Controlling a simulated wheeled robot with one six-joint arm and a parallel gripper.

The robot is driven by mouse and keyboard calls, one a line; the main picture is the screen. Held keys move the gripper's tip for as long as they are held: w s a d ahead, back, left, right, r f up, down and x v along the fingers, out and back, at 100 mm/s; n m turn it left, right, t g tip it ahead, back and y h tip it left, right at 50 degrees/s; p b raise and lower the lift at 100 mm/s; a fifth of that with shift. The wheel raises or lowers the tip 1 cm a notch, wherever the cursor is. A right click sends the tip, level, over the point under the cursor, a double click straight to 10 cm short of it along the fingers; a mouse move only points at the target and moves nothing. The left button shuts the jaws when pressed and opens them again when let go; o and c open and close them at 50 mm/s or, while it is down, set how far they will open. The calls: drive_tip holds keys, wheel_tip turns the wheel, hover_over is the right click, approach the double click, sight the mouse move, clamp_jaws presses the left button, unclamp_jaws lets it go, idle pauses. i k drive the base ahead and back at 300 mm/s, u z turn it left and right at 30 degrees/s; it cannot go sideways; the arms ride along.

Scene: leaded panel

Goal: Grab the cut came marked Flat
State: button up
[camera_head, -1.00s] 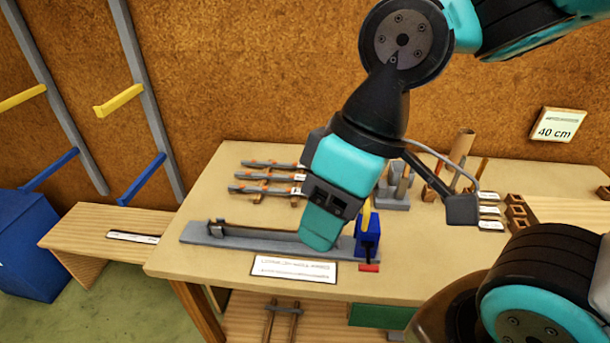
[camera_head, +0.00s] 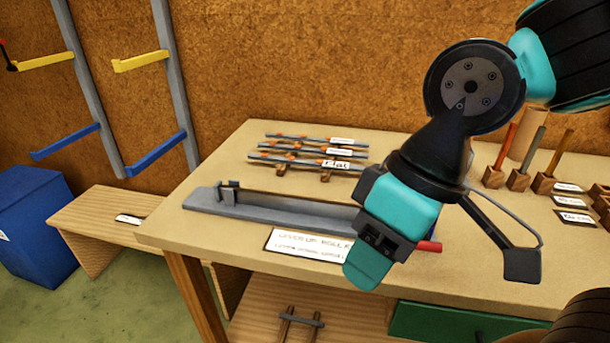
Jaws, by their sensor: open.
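The two behind have tags too small to read. My gripper (camera_head: 366,270) is to the right of and nearer than the cames, pointing down by the bench's front edge, clear of them. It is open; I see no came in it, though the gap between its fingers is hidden.
A long grey channel tool (camera_head: 270,207) lies between the cames and the bench's front edge, its right end hidden by my gripper. A printed card (camera_head: 308,243) lies before it. Wooden holders with upright sticks (camera_head: 517,180) stand at right. A low bench (camera_head: 92,222) and blue bin (camera_head: 37,235) are left.

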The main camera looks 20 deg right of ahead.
sight(334, 165)
drive_tip(key=k, duration=0.5)
drive_tip(key=u, duration=1.85)
drive_tip(key=i, duration=1.45)
drive_tip(key=z, duration=2.35)
drive_tip(key=i, duration=0.5)
drive_tip(key=u, duration=0.05)
